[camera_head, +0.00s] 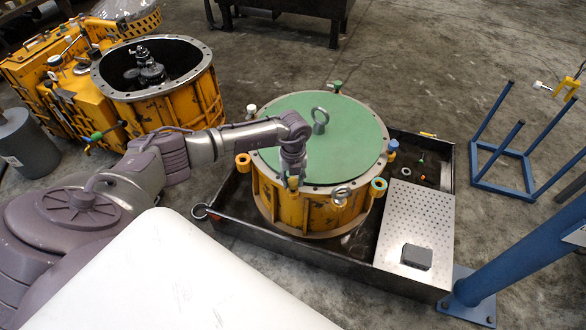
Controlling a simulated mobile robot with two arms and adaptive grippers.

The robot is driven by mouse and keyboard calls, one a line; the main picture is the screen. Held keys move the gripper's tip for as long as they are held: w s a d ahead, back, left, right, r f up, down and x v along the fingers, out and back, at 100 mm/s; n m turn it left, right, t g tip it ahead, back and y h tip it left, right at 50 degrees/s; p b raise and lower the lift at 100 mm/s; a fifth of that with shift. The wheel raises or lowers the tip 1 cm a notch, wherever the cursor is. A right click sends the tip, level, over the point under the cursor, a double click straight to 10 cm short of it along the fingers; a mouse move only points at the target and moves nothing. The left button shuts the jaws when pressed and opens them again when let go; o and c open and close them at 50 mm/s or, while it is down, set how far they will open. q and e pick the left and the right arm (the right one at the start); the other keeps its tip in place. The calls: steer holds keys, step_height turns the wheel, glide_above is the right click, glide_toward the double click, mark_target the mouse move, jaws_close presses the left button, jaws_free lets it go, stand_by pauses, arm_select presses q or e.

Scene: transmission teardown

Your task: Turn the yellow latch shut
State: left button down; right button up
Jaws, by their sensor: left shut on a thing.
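A round yellow housing (300,212) with a flat green lid (293,105) stands upright in a dark tray. My left gripper (292,178) reaches over the lid from the left and points down at the near rim. It is shut on a small yellow latch (293,184) there, which is mostly hidden by the fingers. I cannot tell how far the latch is turned. My right gripper is not in view.
A metal eye ring (320,121) stands up from the lid. Other coloured fittings sit around the rim, including a blue one (392,146). The tray (232,226) holds a perforated plate (419,220) with a dark block (417,257). A blue post (520,255) stands at right.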

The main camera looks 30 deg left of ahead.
mark_target(293, 181)
arm_select(q)
steer(key=c, duration=0.8)
jaws_free()
steer(key=shift+o, duration=0.2)
step_height(293, 181, up, 12)
